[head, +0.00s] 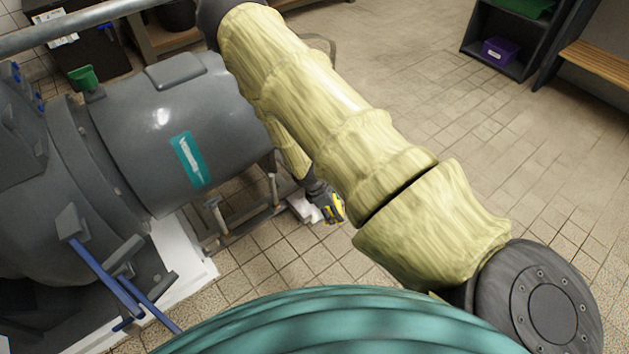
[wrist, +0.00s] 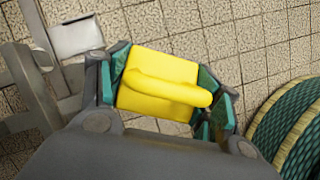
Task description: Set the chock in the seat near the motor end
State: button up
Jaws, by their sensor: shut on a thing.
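My gripper (head: 324,200) is shut on the yellow chock (wrist: 178,68), with its green-padded fingers on either side of the block. The chock has a rounded yellow bar across its near face. In the head view the chock (head: 338,208) shows as a small yellow patch at the gripper's tip, low beside the motor frame. A pale grey, plate-like piece with a raised edge (wrist: 76,36) lies left of the chock in the wrist view, apart from it. It may be the seat; I cannot tell for sure. A pale piece (head: 302,208) also shows just left of the gripper in the head view.
The big grey motor (head: 165,125) with a teal label stands left of my arm, on a metal frame (head: 235,218). Blue bars (head: 105,280) stick out at lower left. A green ribbed round thing (wrist: 288,130) is at right in the wrist view. Tiled floor (head: 420,100) is clear at right.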

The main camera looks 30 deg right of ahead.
jog(key=d+f+n+t+b, duration=0.1)
jog(key=d+f+n+b, duration=0.15)
jog(key=f+b, duration=0.35)
jog(key=d+f+n+t+b, duration=0.1)
jog(key=f+n+b, duration=0.3)
jog(key=f, duration=0.4)
jog(key=w+b, duration=0.2)
jog(key=w, duration=0.3)
jog(key=w+a+f+b, duration=0.1)
jog(key=w+b, duration=0.1)
jog(key=w, duration=0.3)
jog(key=w+b, duration=0.2)
jog(key=w, duration=0.3)
jog(key=shift+a+f, duration=0.15)
jog(key=shift+f, duration=0.05)
notch_tip(320, 180, down, 4)
jog(key=b, duration=0.2)
jog(key=shift+r+b, duration=0.25)
jog(key=shift+b, duration=0.05)
jog(key=shift+h, duration=0.3)
jog(key=shift+f, duration=0.55)
jog(key=o, duration=1.3)
jog(key=shift+r, duration=0.15)
